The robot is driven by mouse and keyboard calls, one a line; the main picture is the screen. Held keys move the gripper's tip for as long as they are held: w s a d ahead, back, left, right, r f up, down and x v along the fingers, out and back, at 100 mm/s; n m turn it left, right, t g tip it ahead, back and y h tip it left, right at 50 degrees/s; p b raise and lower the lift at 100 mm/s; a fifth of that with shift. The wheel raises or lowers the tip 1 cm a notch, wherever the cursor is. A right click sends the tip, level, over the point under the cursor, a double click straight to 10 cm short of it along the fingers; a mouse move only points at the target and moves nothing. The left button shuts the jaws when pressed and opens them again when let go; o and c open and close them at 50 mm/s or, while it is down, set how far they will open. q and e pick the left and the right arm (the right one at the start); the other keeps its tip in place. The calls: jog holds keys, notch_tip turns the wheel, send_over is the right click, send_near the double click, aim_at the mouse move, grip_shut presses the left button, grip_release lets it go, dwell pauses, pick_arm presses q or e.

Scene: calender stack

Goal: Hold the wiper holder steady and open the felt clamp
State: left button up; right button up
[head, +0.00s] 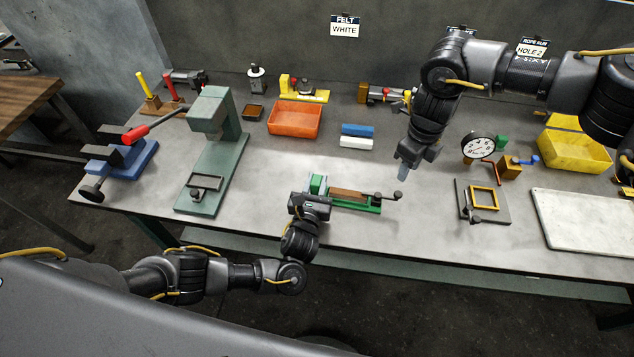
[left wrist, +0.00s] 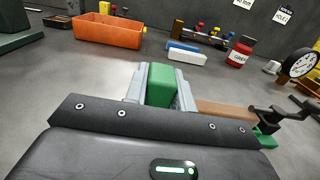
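The wiper holder (head: 368,208) lies on the grey bench, a green base with a brown strip along it. Its black crank (head: 380,203) is at the right end, with a knob at its tip. My left gripper (head: 318,186) is at the holder's left end. In the left wrist view its two grey fingers (left wrist: 160,83) are on either side of the green end block (left wrist: 161,88) and appear to press on it. My right gripper (head: 403,167) points down above and behind the crank knob, apart from it. Its finger gap is not visible.
A green press (head: 226,150) and a blue vise (head: 130,160) stand at the left. An orange bin (head: 294,119), blue and white blocks (head: 357,136), a dial gauge (head: 478,146) and a yellow frame fixture (head: 483,199) surround the holder. Bare bench lies between them.

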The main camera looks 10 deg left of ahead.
pick_arm(q)
grip_shut()
pick_arm(e)
jog(key=shift+a, duration=0.15)
jog(key=c, duration=0.7)
jog(key=shift+a+f+n+h, duration=0.3)
jog(key=shift+a+f+h, duration=0.55)
jog(key=shift+a, duration=0.3)
grip_shut()
pick_arm(q)
jog(key=shift+a, duration=0.1)
pick_arm(e)
jog(key=w+a+r+m, duration=0.1)
jog(key=w+a+m, duration=0.1)
jog(key=m, duration=1.5)
jog(key=w+a+r+m+g, duration=0.1)
jog(key=w+a+r+m, duration=0.1)
jog(key=m, duration=1.6)
jog(key=shift+a+r+h, duration=0.15)
jog(key=shift+a+h, duration=0.2)
jog(key=shift+a, duration=0.45)
